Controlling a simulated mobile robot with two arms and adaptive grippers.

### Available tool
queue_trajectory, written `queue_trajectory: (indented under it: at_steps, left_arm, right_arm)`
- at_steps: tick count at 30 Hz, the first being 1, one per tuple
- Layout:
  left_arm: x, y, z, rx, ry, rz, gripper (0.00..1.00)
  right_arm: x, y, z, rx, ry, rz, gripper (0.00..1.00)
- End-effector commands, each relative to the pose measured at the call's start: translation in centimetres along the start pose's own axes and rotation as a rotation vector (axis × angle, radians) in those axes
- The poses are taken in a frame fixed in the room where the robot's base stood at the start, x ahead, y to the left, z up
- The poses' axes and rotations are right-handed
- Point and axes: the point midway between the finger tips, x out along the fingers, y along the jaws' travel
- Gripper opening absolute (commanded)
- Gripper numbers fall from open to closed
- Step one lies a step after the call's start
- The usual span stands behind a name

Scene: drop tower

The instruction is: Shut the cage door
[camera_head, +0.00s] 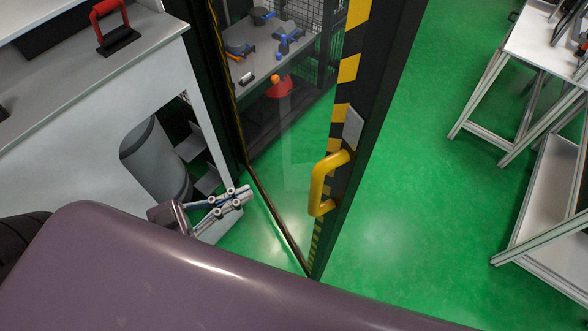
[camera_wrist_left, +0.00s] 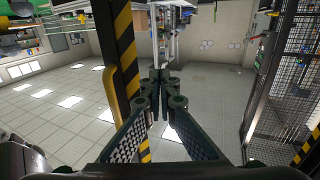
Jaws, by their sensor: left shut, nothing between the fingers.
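The cage door (camera_head: 290,150) is a clear panel in a dark frame, with a yellow-and-black striped edge. It stands open at an angle in the middle of the head view. Its yellow handle (camera_head: 318,186) is on the striped edge, and it also shows at the left of the left wrist view (camera_wrist_left: 111,92). My left gripper (camera_head: 243,194) is shut and empty, left of the handle and apart from it. Its closed fingers (camera_wrist_left: 163,88) fill the middle of the left wrist view, right of the striped edge. My right gripper is not in view.
A grey bench (camera_head: 90,85) with a red-handled item (camera_head: 113,26) stands at the left, a grey bin (camera_head: 155,160) under it. Behind the panel is a table with blue tools (camera_head: 285,40). White-topped frame tables (camera_head: 540,45) stand at the right. Green floor (camera_head: 430,190) is clear between door and tables.

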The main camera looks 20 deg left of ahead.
Motion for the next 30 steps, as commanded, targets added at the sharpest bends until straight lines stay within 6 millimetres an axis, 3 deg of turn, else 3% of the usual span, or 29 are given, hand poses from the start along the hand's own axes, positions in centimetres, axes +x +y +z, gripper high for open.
queue_trajectory:
  at_steps: [18,30]
  left_arm:
    - [8.2,-0.1,-0.2,0.003,0.004,0.0,0.0]
    - [11.6,-0.1,0.0,0.001,0.0,-0.001,0.0]
  right_arm:
    - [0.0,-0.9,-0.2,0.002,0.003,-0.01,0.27]
    - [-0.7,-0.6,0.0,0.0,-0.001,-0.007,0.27]
